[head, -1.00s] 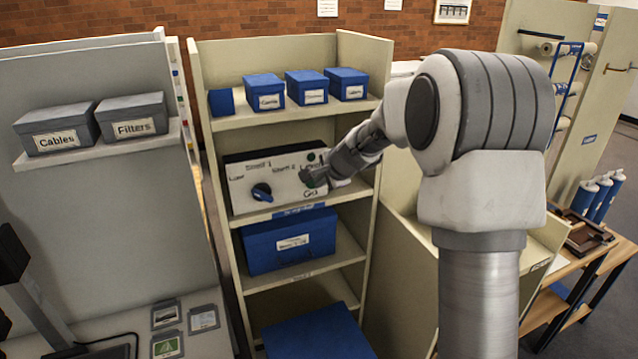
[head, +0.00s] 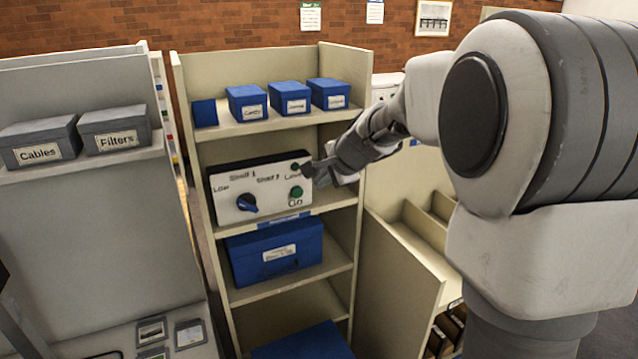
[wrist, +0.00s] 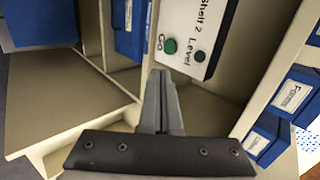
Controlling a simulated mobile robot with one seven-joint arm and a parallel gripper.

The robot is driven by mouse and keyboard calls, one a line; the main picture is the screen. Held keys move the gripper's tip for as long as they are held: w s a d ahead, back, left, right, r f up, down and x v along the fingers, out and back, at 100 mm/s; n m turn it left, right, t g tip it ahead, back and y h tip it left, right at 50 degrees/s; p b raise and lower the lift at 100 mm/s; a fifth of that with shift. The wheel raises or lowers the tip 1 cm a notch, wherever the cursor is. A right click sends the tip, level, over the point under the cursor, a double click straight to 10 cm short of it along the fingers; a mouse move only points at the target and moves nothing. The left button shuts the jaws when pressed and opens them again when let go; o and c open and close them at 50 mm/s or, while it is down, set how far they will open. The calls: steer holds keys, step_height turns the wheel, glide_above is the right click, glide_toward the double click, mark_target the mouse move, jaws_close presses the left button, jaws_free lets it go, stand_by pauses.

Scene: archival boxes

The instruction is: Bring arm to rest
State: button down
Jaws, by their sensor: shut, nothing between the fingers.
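My gripper (head: 308,170) is at the right end of the white control panel (head: 225,204), up and right of the green Go button (head: 296,192). It overlaps the panel's upper right corner in the head view, near a second small green button (head: 295,167). In the wrist view my gripper (wrist: 161,76) has its fingers together with nothing between them. The panel (wrist: 196,72) is beyond the fingertips there, and I cannot tell any contact. My arm reaches in from the right of the head view.
The panel, with a blue knob (head: 247,203), stands on a cream shelf unit (head: 335,195). Small blue boxes (head: 290,97) sit above it and a larger blue box (head: 275,250) below. Grey boxes (head: 115,130) are at left. A low cream cabinet (head: 400,250) stands right of the shelf.

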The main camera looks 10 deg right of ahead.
steer(key=s+a+r+n+g, duration=0.1)
steer(key=s+a+r+n, duration=0.1)
steer(key=s+n, duration=0.35)
steer(key=s+a+r+n, duration=0.2)
steer(key=s, duration=0.7)
steer(key=s+d+f+n+g+h, duration=0.1)
steer(key=s+f+n, duration=0.1)
steer(key=s, duration=0.7)
steer(key=s+f+n+g+h, duration=0.1)
steer(key=s+n, duration=0.4)
steer(key=s, duration=0.5)
steer(key=shift+s+d+f, duration=0.2)
steer(key=shift+d+f, duration=0.15)
steer(key=shift+f, duration=0.25)
steer(key=shift+n, duration=0.25)
